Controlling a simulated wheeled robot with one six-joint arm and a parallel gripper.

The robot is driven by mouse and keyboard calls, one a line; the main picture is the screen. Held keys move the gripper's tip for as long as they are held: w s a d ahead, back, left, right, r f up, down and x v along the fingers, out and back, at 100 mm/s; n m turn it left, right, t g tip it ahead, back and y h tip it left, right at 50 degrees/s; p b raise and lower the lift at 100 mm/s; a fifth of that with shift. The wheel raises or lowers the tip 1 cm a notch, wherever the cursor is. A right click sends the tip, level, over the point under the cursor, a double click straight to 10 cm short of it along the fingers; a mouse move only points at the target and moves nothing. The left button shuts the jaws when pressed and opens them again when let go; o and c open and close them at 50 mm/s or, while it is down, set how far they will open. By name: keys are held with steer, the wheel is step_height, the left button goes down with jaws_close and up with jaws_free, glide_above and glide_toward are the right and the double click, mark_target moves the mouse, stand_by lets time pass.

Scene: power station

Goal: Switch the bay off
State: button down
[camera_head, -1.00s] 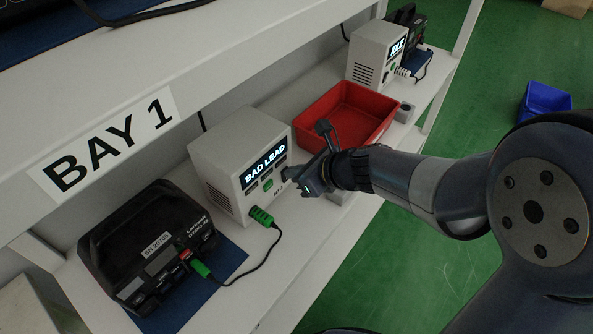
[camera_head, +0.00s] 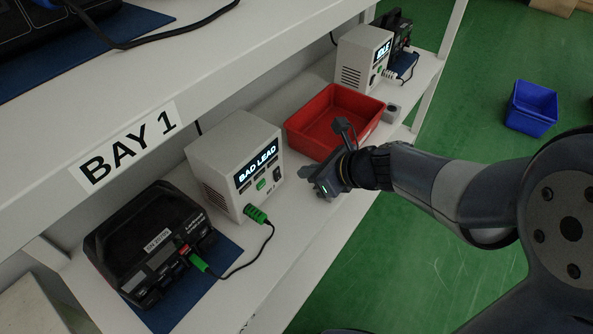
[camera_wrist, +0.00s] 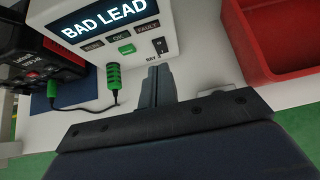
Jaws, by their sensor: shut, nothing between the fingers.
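The bay 1 unit (camera_head: 215,160) is a grey-white box with a lit display reading "BAD LEAD" (camera_head: 257,163). It also shows in the wrist view (camera_wrist: 90,62). Its front has a green button (camera_head: 261,184), which also shows in the wrist view (camera_wrist: 127,49), and a small dark rocker switch (camera_wrist: 160,46) at the right, above the "BAY 1" mark. I cannot tell which way the rocker is set. My gripper (camera_head: 308,173) is shut and empty, in front of the box at the switch's side. In the wrist view the closed fingertips (camera_wrist: 153,70) point toward the switch, apart from it.
A green plug (camera_head: 257,215) and cable run from the box to a black device (camera_head: 150,240) on a blue mat at the left. A red bin (camera_head: 335,120) stands right of the box. Another box reading "IDLE" (camera_head: 362,60) stands farther back.

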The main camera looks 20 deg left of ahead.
steer(key=d+r+p, duration=0.1)
steer(key=d+r, duration=0.2)
steer(key=r, duration=0.2)
steer(key=shift+s+d, duration=0.4)
steer(key=shift+s, duration=0.05)
